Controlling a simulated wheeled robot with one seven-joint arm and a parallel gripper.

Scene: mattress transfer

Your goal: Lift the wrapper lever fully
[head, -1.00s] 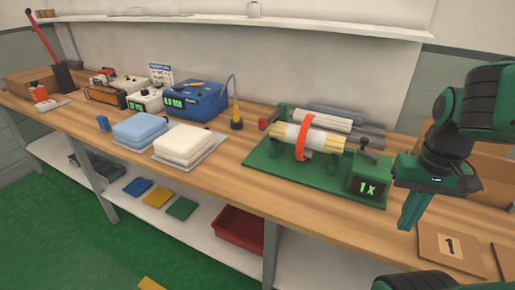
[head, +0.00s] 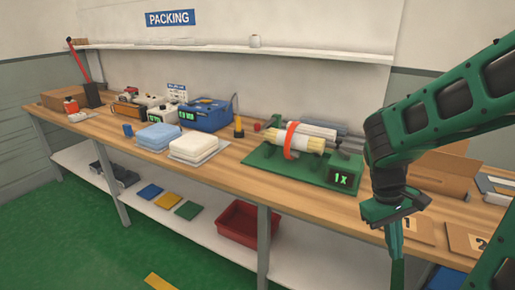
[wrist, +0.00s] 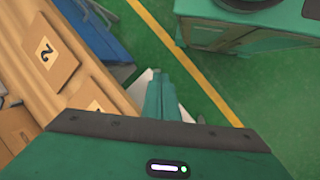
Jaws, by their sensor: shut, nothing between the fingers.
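A green machine (head: 290,176) stands on the wooden bench. It carries a pale roll with an orange band (head: 291,140) around it and a display reading "1 X" (head: 341,180). A small dark handle (head: 337,146) rises behind the display. A long red lever (head: 79,61) leans up and left from a black stand (head: 93,95) at the bench's far left end. I cannot tell which is the wrapper lever. My gripper (head: 397,258) is shut and empty, pointing down in front of the bench, right of the green machine. Its fingers (wrist: 165,97) are together in the wrist view, over the floor.
Blue and white folded stacks (head: 199,147) and a blue device (head: 206,113) stand along the bench. Numbered cards (head: 478,240) lie at the right, near an open carton (head: 440,172). A red bin (head: 240,221) sits on the lower shelf.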

